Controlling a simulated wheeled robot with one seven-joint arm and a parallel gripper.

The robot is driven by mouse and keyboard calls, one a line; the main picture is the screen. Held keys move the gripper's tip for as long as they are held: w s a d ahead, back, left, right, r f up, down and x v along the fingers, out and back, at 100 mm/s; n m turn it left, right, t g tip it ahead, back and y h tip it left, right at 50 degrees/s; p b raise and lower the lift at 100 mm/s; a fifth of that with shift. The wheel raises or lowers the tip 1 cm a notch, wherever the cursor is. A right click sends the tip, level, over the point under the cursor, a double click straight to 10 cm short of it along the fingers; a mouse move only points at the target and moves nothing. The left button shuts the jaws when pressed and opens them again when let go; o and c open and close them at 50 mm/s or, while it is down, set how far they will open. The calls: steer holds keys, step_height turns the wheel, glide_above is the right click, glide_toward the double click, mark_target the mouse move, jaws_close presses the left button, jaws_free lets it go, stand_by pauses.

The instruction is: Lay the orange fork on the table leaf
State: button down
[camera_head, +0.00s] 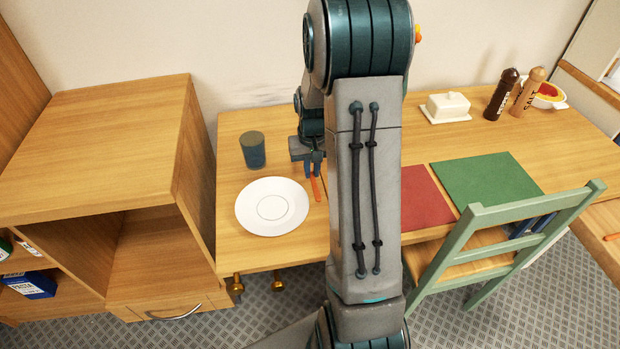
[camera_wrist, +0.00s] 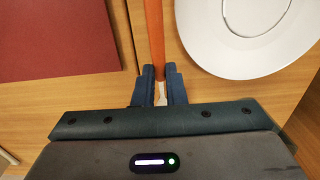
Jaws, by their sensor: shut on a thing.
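The orange fork (camera_head: 316,188) is held in my gripper (camera_head: 313,168). In the wrist view the fork (camera_wrist: 155,40) runs straight out from between the fingers of my gripper (camera_wrist: 160,82), which are shut on it. The fork is over the table leaf (camera_head: 290,254), between the white plate and my arm. It is low over the wood; I cannot tell whether it touches. Part of the fork is hidden in the fingers.
A white plate (camera_head: 271,206) lies close to the left of the fork, with a dark cup (camera_head: 252,150) behind it. A red mat (camera_head: 424,198), green mat (camera_head: 486,182), butter dish (camera_head: 447,108) and grinders are to the right. A green chair (camera_head: 500,225) stands in front.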

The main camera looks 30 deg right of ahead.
mark_target(312, 174)
steer(key=shift+a+f, duration=0.15)
steer(key=shift+f, duration=1.95)
steer(key=shift+f, duration=0.1)
steer(key=shift+f, duration=0.15)
steer(key=c, duration=1.5)
jaws_free()
